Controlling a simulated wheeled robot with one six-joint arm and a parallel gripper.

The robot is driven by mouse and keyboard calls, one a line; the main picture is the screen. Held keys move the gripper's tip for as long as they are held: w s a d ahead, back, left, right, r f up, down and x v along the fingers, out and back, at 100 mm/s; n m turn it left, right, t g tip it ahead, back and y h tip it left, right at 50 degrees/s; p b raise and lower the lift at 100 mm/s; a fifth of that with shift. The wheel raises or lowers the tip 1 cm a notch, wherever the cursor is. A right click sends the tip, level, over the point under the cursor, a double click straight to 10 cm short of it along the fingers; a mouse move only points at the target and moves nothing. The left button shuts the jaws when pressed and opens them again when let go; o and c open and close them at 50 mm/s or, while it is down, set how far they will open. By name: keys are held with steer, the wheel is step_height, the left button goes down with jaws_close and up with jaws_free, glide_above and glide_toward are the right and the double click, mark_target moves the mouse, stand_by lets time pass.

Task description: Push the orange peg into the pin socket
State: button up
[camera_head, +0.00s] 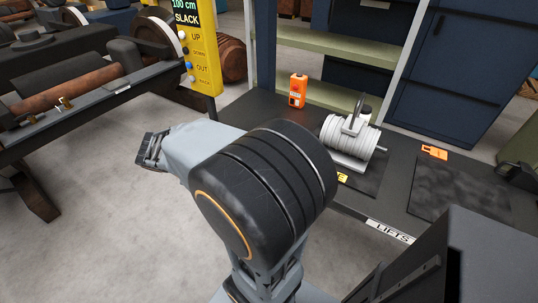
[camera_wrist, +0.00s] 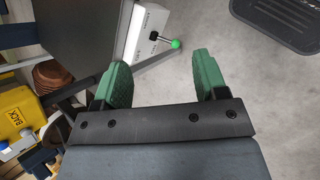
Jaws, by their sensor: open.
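My gripper (camera_head: 152,150) is at the left of my arm in the head view, above bare floor. In the wrist view my gripper (camera_wrist: 163,80) has its two green fingers wide apart with nothing between them. A small flat orange piece (camera_head: 434,152) lies on the dark bench at the right, far from my gripper. An upright orange device (camera_head: 298,90) stands at the back of the bench. I cannot tell whether either is the orange peg. I cannot make out the pin socket in either view.
The dark bench (camera_head: 468,190) holds a grey coiled spool (camera_head: 350,138). A yellow control panel (camera_head: 204,50) with several buttons stands behind my arm. Railcar parts with a rusty cylinder (camera_head: 50,98) are at the left. A green-knobbed lever (camera_wrist: 175,43) is beyond my fingers. Floor between is clear.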

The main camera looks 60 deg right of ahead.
steer(key=w+d+f+n+g+h+b, duration=0.2)
steer(key=d+f+n+h+b, duration=0.25)
steer(key=d, duration=0.35)
steer(key=w+d+f+n+g+h+b, duration=0.2)
steer(key=d+f+n+g+h+b, duration=0.25)
steer(key=d, duration=0.45)
steer(key=shift+m+t, duration=0.5)
steer(key=shift+t, duration=0.45)
steer(key=x, duration=0.2)
steer(key=b+x, duration=0.1)
steer(key=x, duration=0.4)
steer(key=shift+s+d+f, duration=0.15)
steer(key=shift+d+f, duration=0.1)
steer(key=shift+f, duration=0.15)
steer(key=shift+r+b+x, duration=0.1)
steer(key=shift+b+x, duration=0.3)
steer(key=shift+x, duration=1.1)
steer(key=shift+r+b+x, duration=0.15)
steer(key=shift+b+x, duration=0.25)
steer(key=shift+x, duration=1.1)
steer(key=shift+c, duration=0.5)
steer(key=c, duration=0.9)
steer(key=shift+c, duration=0.2)
steer(key=shift+r, duration=0.15)
